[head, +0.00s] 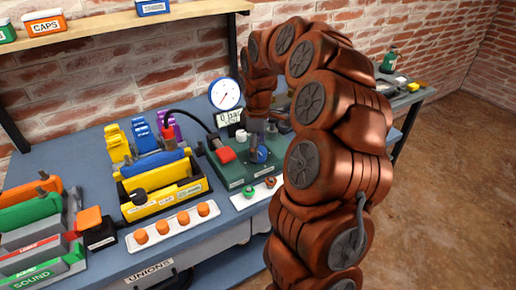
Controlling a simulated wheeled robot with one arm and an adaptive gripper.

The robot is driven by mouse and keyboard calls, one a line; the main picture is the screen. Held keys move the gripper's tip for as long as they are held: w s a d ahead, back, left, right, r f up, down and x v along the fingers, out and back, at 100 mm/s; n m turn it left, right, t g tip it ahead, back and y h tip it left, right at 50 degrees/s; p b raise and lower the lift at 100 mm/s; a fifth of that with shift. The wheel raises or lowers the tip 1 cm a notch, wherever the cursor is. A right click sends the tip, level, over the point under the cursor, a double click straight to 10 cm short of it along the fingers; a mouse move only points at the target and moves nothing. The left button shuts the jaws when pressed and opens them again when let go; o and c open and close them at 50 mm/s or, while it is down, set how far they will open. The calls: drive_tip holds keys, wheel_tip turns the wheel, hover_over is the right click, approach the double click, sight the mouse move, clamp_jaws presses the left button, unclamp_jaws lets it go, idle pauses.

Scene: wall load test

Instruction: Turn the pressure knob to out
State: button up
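A green test unit (232,177) stands on the blue-grey bench. A blue knob (262,156) sits on its top at the right, partly covered by my gripper. I take it for the pressure knob; its label and setting are too small to read. A round white gauge (224,94) stands behind, above a small display (230,118) that seems to read 0 bar. My gripper (258,143) points down right at the blue knob, from above and behind. Its fingers are too small and hidden to tell whether they touch or grip the knob.
A yellow tray (165,198), a white strip with orange caps (172,227) and a strip with small fittings (255,192) lie close by. A shelf (130,22) hangs above.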

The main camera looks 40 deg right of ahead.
wheel_tip(320, 180, up, 11)
idle(0.4)
idle(0.5)
